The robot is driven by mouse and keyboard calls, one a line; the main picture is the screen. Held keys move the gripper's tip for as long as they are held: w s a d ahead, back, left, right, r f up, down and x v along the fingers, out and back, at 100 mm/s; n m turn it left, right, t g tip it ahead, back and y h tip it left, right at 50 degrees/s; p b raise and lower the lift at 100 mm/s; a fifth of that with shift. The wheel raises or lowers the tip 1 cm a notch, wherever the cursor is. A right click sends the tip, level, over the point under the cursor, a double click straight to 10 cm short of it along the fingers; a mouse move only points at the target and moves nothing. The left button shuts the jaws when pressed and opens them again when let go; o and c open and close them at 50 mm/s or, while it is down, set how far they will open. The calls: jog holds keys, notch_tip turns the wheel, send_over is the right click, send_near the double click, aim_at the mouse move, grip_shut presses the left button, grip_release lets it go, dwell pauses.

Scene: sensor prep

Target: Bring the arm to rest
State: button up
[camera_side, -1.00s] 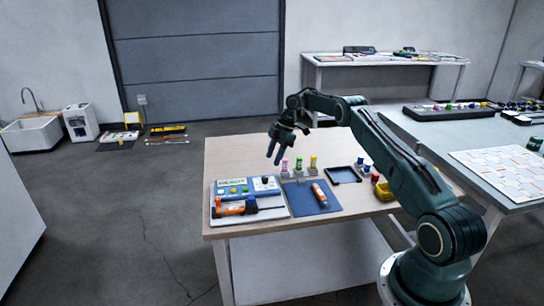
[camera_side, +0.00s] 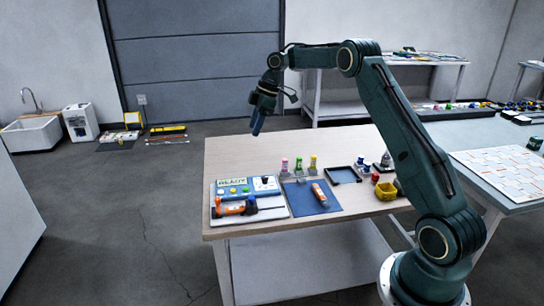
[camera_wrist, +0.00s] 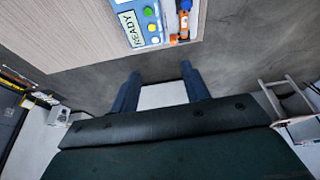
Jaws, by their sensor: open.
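My gripper (camera_side: 257,127) is raised in the air over the back part of the wooden table (camera_side: 230,155), pointing down. In the wrist view its two blue fingers (camera_wrist: 160,84) are apart with nothing between them. A device with a READY label (camera_side: 246,187) sits at the table's left front, and it also shows at the top of the wrist view (camera_wrist: 140,22). An orange and black tool (camera_side: 235,207) lies in front of the device's panel. An orange and white tube (camera_side: 319,194) lies on a blue mat (camera_side: 300,205).
Several small capped bottles (camera_side: 299,164) stand behind the mat. A black-rimmed tray (camera_side: 343,175) and a yellow bin (camera_side: 386,192) are to the right. A grey bench (camera_side: 460,135) stands on the right. The air around my gripper is free.

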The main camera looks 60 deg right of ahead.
jog(key=s+a+r+m+t+h, duration=0.1)
jog(key=s+a+r+m, duration=0.4)
jog(key=s+a+r, duration=1.1)
jog(key=s+a+f+m+t+h, duration=0.1)
jog(key=s+a+f+m, duration=0.1)
jog(key=s, duration=0.9)
jog(key=s+a+f+m+h, duration=0.1)
jog(key=s+a+f+m, duration=0.1)
jog(key=s, duration=0.9)
jog(key=shift+s+a+f+t, duration=0.4)
jog(key=shift+a+f, duration=0.35)
